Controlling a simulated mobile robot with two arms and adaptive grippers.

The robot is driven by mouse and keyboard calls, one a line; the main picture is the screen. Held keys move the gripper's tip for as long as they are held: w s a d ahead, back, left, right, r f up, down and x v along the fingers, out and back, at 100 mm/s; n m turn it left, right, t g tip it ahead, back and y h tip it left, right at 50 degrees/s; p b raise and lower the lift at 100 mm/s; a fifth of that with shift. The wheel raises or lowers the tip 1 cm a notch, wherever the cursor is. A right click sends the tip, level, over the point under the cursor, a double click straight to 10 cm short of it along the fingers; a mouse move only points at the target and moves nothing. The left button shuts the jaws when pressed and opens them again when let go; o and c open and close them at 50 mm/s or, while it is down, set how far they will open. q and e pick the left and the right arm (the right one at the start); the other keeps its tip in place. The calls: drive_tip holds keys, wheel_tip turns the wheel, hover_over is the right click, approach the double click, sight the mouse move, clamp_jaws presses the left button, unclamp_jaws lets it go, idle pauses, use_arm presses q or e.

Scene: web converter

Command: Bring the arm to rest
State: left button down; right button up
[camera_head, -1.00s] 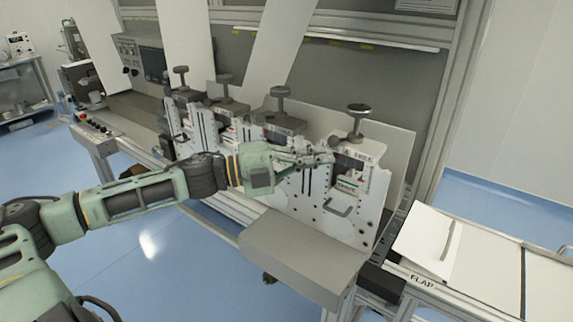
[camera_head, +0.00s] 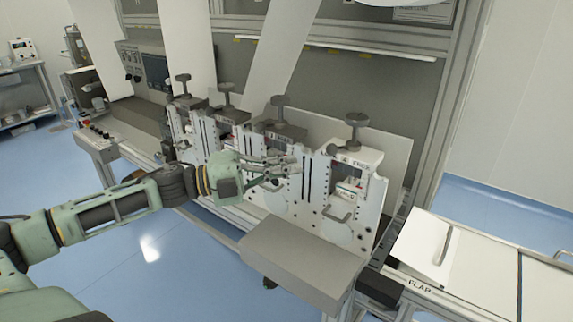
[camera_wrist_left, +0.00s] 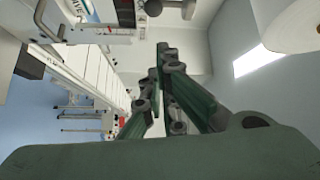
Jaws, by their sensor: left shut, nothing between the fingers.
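My left arm (camera_head: 105,208) comes in from the left in the head view. Its left gripper (camera_head: 292,163) is shut and empty, in front of the white die plates (camera_head: 318,184) of the converter. The fingers point right, and I cannot tell whether they touch the plates. In the left wrist view the green fingers of the left gripper (camera_wrist_left: 160,62) come together with nothing between them, and a white labelled machine part shows at the upper left. My right gripper does not show.
Dark knobs (camera_head: 356,120) stand on top of the die stations. A grey box-like ledge (camera_head: 300,262) juts out in front of them. A white table marked FLAP (camera_head: 470,262) stands at the right. The blue floor (camera_head: 160,262) at lower left is clear.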

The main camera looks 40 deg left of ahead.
use_arm(q)
drive_tip(key=shift+a, duration=0.1)
idle(0.5)
